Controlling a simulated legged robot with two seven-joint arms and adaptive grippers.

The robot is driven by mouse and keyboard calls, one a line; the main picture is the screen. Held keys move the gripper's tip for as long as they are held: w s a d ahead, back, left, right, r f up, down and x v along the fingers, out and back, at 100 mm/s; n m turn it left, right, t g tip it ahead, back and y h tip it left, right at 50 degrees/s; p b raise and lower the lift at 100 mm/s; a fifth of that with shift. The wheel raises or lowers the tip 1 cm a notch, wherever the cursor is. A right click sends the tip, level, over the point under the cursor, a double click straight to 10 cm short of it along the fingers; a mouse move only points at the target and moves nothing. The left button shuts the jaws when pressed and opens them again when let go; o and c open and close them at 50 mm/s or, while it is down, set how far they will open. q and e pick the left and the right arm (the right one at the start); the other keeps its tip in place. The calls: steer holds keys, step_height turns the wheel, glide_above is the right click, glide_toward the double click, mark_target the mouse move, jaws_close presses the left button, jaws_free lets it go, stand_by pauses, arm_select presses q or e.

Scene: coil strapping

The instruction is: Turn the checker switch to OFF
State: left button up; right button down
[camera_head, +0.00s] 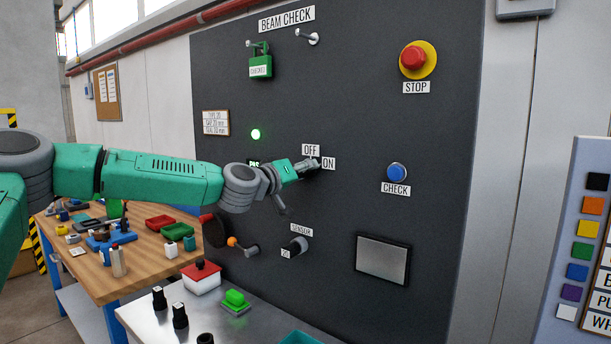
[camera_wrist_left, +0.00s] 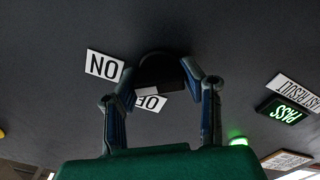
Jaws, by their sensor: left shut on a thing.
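The checker switch (camera_head: 314,169) is a dark knob on the black panel, with an OFF label (camera_head: 310,151) above it and an ON label (camera_head: 329,163) to its right. My left gripper (camera_head: 307,170) is at the knob and covers much of it. In the left wrist view, which is upside down, the knob (camera_wrist_left: 162,68) sits between the two fingertips of my left gripper (camera_wrist_left: 160,84), which are shut on it. The ON label (camera_wrist_left: 104,66) is clear there, and the OFF label (camera_wrist_left: 151,103) is partly hidden. I cannot tell which way the knob points. My right gripper is not in view.
A green PASS light (camera_wrist_left: 284,109) is lit left of the switch in the head view. A blue CHECK button (camera_head: 397,173) and red STOP button (camera_head: 412,57) are to the right. A sensor knob (camera_head: 297,245) sits below. A metal table (camera_head: 255,325) stands beneath.

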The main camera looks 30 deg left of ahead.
arm_select(q)
steer(key=n+b, duration=0.3)
steer(key=n, duration=0.2)
steer(key=shift+a+f+b, duration=0.15)
steer(key=shift+f+b, duration=0.2)
steer(key=shift+f, duration=0.05)
steer(key=n+b, duration=0.3)
steer(key=n, duration=0.2)
steer(key=shift+n, duration=0.3)
steer(key=o, duration=1.2)
steer(key=shift+c, duration=0.2)
steer(key=shift+a, duration=0.15)
